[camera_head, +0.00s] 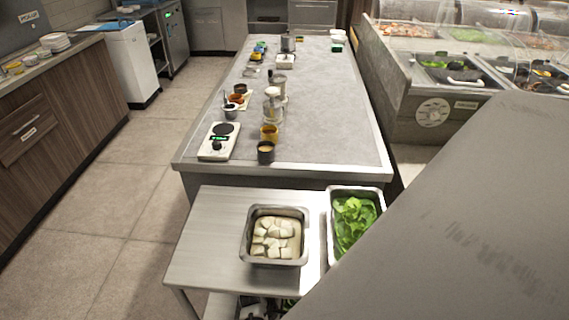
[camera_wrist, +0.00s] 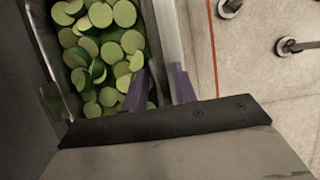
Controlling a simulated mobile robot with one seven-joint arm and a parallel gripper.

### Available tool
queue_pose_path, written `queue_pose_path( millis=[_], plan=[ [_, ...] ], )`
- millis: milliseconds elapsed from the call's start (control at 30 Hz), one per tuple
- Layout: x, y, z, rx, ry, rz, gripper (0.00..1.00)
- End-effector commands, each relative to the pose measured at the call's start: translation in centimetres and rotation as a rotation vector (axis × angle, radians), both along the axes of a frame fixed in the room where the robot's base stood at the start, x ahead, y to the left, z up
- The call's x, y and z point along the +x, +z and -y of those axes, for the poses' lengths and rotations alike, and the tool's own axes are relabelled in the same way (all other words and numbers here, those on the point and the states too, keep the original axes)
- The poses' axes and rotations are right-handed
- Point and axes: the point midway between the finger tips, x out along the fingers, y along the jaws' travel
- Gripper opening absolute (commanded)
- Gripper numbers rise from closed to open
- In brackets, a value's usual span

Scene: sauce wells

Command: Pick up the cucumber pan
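The cucumber pan (camera_wrist: 154,42) is a metal pan full of green cucumber slices, at the upper left of the wrist view. My gripper (camera_wrist: 162,84) has two purple fingers at the pan's right-hand wall. One finger is on the inner side over the slices, and the other is on the outer side. The fingers are apart, with the rim between them, and I see no firm grip on it. The near end of the pan is hidden behind my gripper's dark body. In the head view, a large grey part of my arm fills the lower right, and neither the cucumber pan nor my gripper shows.
A pan of white cubes (camera_head: 247,251) and a pan of leafy greens (camera_head: 330,243) stand on a low metal table (camera_head: 205,240). Behind it is a long counter (camera_head: 325,110) with a scale and cups. Floor is open at left (camera_head: 120,200).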

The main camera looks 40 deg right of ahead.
Motion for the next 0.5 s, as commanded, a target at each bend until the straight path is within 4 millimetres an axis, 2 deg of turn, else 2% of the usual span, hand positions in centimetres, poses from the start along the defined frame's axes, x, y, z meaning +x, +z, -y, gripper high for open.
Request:
queue_pose_path(
  millis=[33,200,500],
  plan=[
    [0.00,0.01,0.00,0.000,0.000,0.000,0.21],
    [0.01,0.01,-0.02,0.000,0.000,0.000,0.00],
    [0.01,0.02,-0.02,0.000,0.001,0.000,0.00]
  ],
)
